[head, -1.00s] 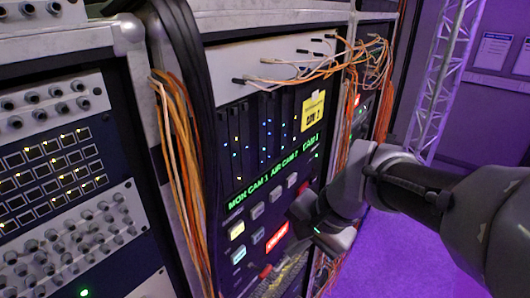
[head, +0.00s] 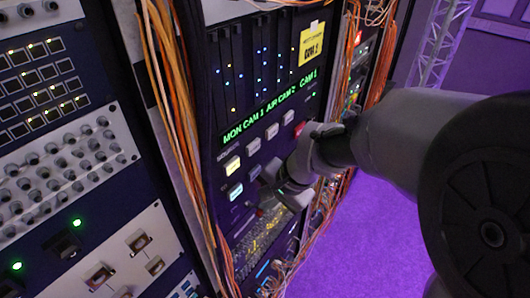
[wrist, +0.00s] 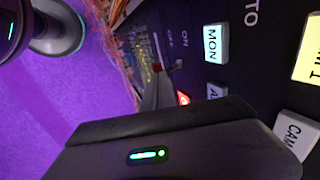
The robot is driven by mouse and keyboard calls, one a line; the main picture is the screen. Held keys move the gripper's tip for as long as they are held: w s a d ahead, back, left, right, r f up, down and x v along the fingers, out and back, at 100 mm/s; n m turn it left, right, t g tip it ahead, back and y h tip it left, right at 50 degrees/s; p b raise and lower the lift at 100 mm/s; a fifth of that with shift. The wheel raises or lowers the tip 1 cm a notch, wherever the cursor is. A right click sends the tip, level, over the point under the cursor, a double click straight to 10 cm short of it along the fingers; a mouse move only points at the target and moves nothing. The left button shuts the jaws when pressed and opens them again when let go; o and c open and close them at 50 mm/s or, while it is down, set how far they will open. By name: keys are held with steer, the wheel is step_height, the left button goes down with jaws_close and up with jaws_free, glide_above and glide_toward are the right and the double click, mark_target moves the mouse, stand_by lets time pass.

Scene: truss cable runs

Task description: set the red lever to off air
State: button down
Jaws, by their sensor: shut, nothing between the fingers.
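The red lever shows in the wrist view as a small dark stem with a red tip (wrist: 179,64), close to the ON and OFF lettering on the dark panel. In the head view only a small reddish spot (head: 260,212) shows there, beside my gripper (head: 266,186). In the wrist view my gripper (wrist: 158,88) is shut and empty, its grey fingers pointing at the panel just by the lever. I cannot tell whether they touch it, nor which setting the lever has. The red lit lamp (wrist: 184,98) is partly hidden by my gripper.
The panel's MON button (wrist: 215,44) is lit white, close to the lever. Lit buttons (head: 233,165) and a green text display (head: 270,105) sit above. Orange cables (head: 175,110) hang beside the panel. Purple floor (head: 350,240) is open at right.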

steer(key=shift+f+b, duration=0.1)
steer(key=shift+b, duration=0.2)
steer(key=f+t+y+b, duration=0.1)
steer(key=b, duration=0.7)
steer(key=s+d+f+t+y+b, duration=0.1)
steer(key=f+y+b, duration=0.1)
steer(key=b, duration=0.6)
steer(key=shift+d+t+b, duration=0.15)
steer(key=shift+t+b, duration=0.15)
steer(key=shift+b, duration=0.1)
steer(key=shift+r, duration=0.15)
steer(key=shift+r+p, duration=0.5)
steer(key=shift+r, duration=0.15)
steer(key=shift+r, duration=0.1)
